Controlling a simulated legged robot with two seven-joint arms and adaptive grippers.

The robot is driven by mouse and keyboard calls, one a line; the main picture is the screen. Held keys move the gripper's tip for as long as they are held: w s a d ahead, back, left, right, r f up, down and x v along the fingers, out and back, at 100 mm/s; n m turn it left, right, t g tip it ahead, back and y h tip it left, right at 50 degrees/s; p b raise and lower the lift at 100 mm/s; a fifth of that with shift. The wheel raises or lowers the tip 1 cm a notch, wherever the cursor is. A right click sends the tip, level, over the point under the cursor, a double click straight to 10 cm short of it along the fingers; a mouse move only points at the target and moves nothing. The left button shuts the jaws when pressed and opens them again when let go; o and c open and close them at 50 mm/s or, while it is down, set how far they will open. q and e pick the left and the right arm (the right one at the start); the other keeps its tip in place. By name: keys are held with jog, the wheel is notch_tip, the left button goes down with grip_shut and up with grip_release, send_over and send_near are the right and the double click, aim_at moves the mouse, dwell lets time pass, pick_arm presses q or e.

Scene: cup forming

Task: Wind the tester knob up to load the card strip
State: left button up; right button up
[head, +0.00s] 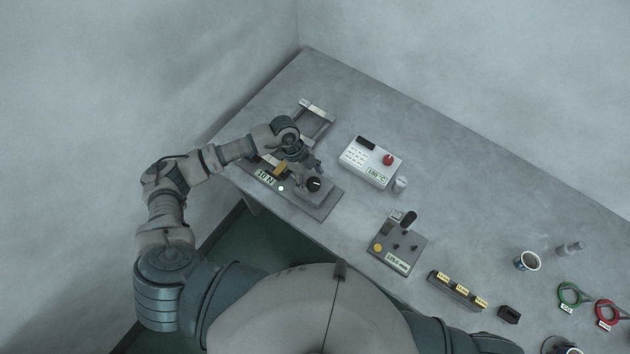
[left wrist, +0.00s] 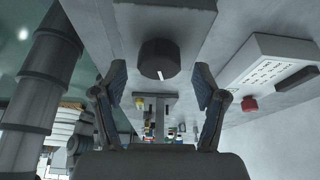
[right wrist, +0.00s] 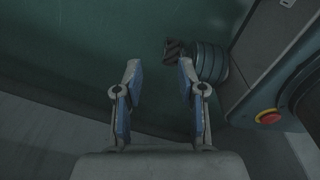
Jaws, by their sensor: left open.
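The tester (head: 322,207) is a grey plate with a block and a green-lit readout at the left end of the table. Its black round knob (head: 314,184) carries a white pointer mark. My left gripper (head: 312,167) is just beside the knob. In the left wrist view the knob (left wrist: 160,57) shows between the spread fingers of the left gripper (left wrist: 160,75), with gaps on both sides. A small yellow piece (head: 281,169) sits on the tester; I cannot tell whether it is the card strip. My right gripper (right wrist: 158,78) is open and empty, away from the table.
A white box with a red button (head: 370,161) stands right of the tester, a small metal cup (head: 400,184) beside it. A lever device (head: 397,243) and a black block with yellow labels (head: 457,290) stand nearer. The back middle of the table is clear.

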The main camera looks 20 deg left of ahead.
pick_arm(q)
jog(key=shift+s+a+f, duration=0.1)
jog(key=shift+a+f, duration=0.05)
jog(key=shift+f, duration=0.4)
jog(key=shift+a+f, duration=0.1)
jog(key=shift+f, duration=0.45)
jog(key=shift+d, duration=0.35)
jog(key=shift+d+r, duration=0.1)
jog(key=shift+d, duration=0.5)
jog(key=c, duration=1.1)
jog(key=shift+a, duration=0.1)
jog(key=shift+c, duration=0.2)
jog(key=shift+a, duration=0.4)
jog(key=shift+m+g+y, duration=0.3)
jog(key=shift+m+g, duration=0.2)
jog(key=shift+m, duration=1)
jog(key=shift+r+m+g+y, duration=0.1)
jog(key=shift+m+g+y, duration=0.25)
jog(key=shift+m, duration=0.95)
pick_arm(e)
jog(key=shift+a+f, duration=0.15)
jog(key=shift+a, duration=0.65)
pick_arm(q)
jog(key=shift+w, duration=0.2)
